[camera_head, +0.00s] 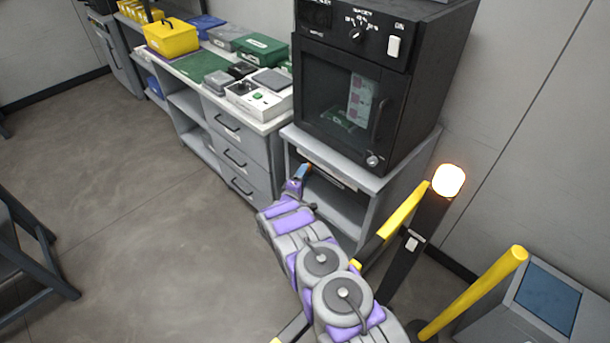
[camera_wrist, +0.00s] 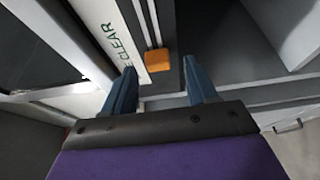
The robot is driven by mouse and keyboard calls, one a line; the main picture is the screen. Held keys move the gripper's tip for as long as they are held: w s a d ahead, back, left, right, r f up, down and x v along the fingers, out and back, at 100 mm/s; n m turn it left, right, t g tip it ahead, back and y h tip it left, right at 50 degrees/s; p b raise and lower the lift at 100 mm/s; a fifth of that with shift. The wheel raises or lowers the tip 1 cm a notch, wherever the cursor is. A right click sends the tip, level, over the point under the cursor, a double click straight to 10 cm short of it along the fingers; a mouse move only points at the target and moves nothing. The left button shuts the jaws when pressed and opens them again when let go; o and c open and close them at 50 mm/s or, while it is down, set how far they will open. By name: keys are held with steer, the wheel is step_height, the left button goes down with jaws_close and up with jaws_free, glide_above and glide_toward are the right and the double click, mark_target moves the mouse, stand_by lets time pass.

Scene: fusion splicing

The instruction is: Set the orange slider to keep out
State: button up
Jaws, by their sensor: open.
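The orange slider (camera_wrist: 157,61) shows in the wrist view as a small orange block at the lower end of a dark slot in a pale panel. Green lettering reading CLEAR (camera_wrist: 120,46) is printed on the white strip (camera_wrist: 98,14) to its left. No keep out marking is readable. My gripper (camera_wrist: 158,68) is open, with one blue finger on each side of the slider in the picture. I cannot tell whether either finger touches it. In the head view my gripper (camera_head: 297,181) is at the front of the grey stand under the black oven.
The black oven (camera_head: 340,95) stands on the grey stand (camera_head: 350,172). A drawer bench (camera_head: 232,150) with boxes is to its left. A yellow-barred post with a lit lamp (camera_head: 448,180) stands close on the right of my arm.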

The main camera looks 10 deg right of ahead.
steer(key=shift+x, duration=1.05)
steer(key=shift+r, duration=0.1)
jaws_close()
steer(key=shift+s, duration=0.1)
